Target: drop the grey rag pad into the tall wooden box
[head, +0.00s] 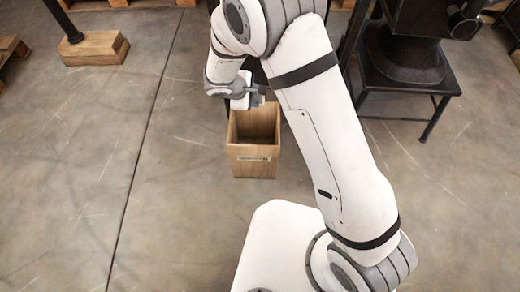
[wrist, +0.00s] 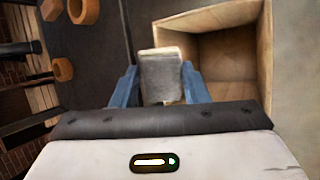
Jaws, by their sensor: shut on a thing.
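The tall wooden box (head: 253,155) stands open-topped on the floor in the head view, with a small label on its front. In the wrist view the box (wrist: 262,75) lies ahead and to the right, and its inside shows. The grey rag pad (wrist: 160,68) is held between the two blue fingers of my gripper (wrist: 160,86). In the wrist view the pad overlaps the left edge of the box opening. In the head view my gripper (head: 256,101) is at the box's upper rim, and the pad is hard to make out there. The height above the rim cannot be told.
A black stand (head: 405,70) with a dark machine is to the right of the box. A wooden block (head: 95,48) with a dark post is at the upper left. The concrete floor (head: 60,170) to the left is clear.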

